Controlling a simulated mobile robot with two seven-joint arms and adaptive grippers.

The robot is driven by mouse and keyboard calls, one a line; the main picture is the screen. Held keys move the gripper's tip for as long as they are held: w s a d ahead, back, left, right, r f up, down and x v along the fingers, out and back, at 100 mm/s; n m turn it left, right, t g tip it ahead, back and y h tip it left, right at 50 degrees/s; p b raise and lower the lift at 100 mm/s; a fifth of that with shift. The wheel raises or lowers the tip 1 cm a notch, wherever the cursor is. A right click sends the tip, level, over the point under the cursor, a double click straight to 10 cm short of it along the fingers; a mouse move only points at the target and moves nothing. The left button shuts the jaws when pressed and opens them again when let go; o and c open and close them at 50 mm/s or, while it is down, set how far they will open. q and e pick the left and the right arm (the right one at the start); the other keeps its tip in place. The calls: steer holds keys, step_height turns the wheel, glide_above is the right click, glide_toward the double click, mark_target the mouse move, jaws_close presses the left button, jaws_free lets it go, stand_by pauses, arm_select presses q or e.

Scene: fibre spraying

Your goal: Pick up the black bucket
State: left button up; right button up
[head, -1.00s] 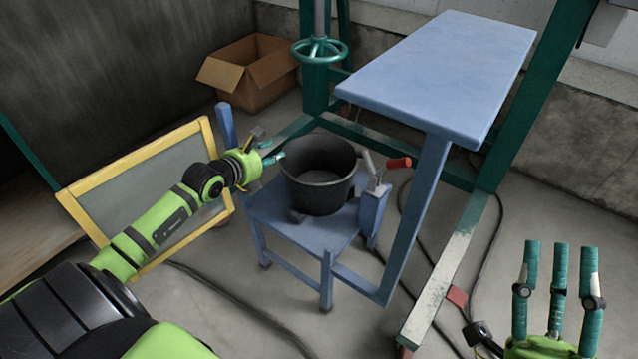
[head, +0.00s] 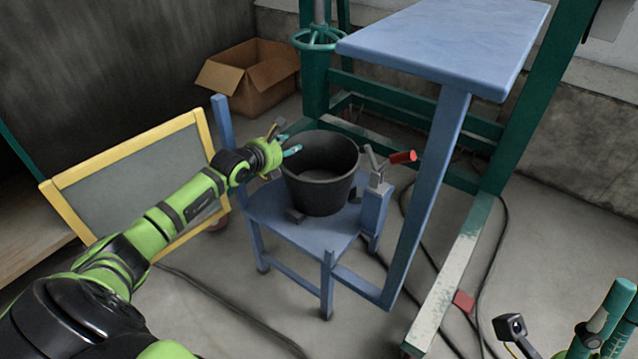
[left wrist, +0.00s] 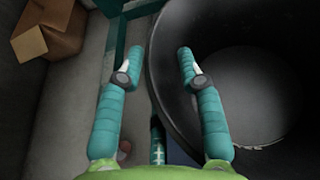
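The black bucket (head: 320,180) stands upright on a small blue chair-like stand (head: 300,232). My left gripper (head: 284,140) is at the bucket's left rim in the head view, with its teal fingers spread. In the left wrist view the bucket (left wrist: 262,88) fills the right side. The left gripper (left wrist: 157,66) is open there, one finger outside the rim and one over the bucket's opening. I cannot tell whether either finger touches it. My right gripper (head: 608,322) is partly cut off at the lower right corner, away from the bucket.
A blue tabletop (head: 440,45) and its leg stand close to the right of the bucket. A red-handled clamp (head: 402,157) is beside it. A yellow-framed board (head: 130,180) leans at left. A cardboard box (head: 250,80) is behind. Cables lie on the floor.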

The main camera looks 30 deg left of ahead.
arm_select(q)
jaws_close()
steer(key=shift+w+r, duration=0.15)
steer(key=shift+r, duration=0.1)
steer(key=shift+r, duration=0.15)
